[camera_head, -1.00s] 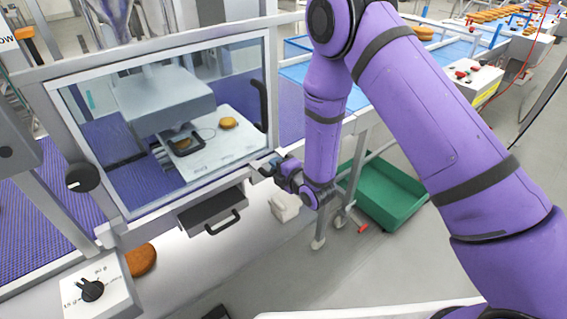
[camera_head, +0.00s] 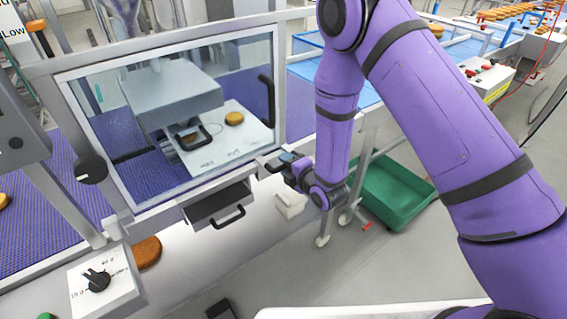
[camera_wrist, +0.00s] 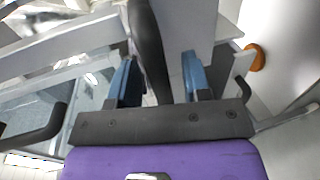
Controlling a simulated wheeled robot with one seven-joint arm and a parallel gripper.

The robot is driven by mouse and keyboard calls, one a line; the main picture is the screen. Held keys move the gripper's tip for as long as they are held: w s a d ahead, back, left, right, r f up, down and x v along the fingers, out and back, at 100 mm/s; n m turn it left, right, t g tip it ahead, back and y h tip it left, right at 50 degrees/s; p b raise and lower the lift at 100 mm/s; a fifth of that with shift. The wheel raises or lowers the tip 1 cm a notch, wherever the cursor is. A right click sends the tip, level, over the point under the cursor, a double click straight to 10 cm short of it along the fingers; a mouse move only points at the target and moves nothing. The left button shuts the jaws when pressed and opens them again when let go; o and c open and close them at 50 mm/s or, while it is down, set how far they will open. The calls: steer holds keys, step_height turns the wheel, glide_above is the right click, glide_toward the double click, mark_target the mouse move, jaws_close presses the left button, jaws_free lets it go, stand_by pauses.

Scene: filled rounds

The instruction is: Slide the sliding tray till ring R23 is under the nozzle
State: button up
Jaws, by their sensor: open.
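The sliding tray (camera_head: 222,148) is a white plate behind a clear guard window, with printed marks too small to read as R23. One golden round (camera_head: 234,118) sits on its right side. Another round (camera_head: 187,138) lies at its left by a black handle (camera_head: 204,134), below a grey block (camera_head: 172,98); no nozzle tip shows clearly. My gripper (camera_head: 275,161) is outside the window, at the guard's lower right corner. In the wrist view its blue fingers (camera_wrist: 160,80) are apart, and a dark bar (camera_wrist: 150,45) shows between them; I cannot tell whether they touch it.
The guard door has a black handle (camera_head: 266,97). A grey drawer (camera_head: 215,202) with a black handle is below the window. A dial box (camera_head: 105,285) stands at the lower left, by a brown round (camera_head: 147,251). A green crate (camera_head: 392,196) is on the floor.

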steer(key=v, duration=0.8)
steer(key=shift+s+d, duration=0.25)
steer(key=shift+s, duration=0.1)
steer(key=d+r+m+g+h, duration=0.1)
steer(key=d+r+m+h, duration=0.1)
steer(key=d+r+m, duration=0.45)
steer(key=w+d+r+m+g+h, duration=0.1)
steer(key=d+r+m+h, duration=0.15)
steer(key=r, duration=0.75)
steer(key=d+r+m+g+h, duration=0.1)
steer(key=d+r+m+h, duration=0.1)
steer(key=d+r+m, duration=0.45)
steer(key=s+d+r+m+g+h, duration=0.1)
steer(key=s+d+r+m, duration=0.1)
steer(key=s, duration=0.6)
steer(key=s+d+r+m+g, duration=0.2)
steer(key=s+d+r+m, duration=0.1)
steer(key=s+r, duration=0.4)
steer(key=s+d+r+m+g+h, duration=0.1)
steer(key=s+d+r+m, duration=0.2)
steer(key=s, duration=0.8)
steer(key=shift+d+r+m+h, duration=0.25)
steer(key=shift+r+m+h, duration=0.1)
steer(key=shift+r+m, duration=0.55)
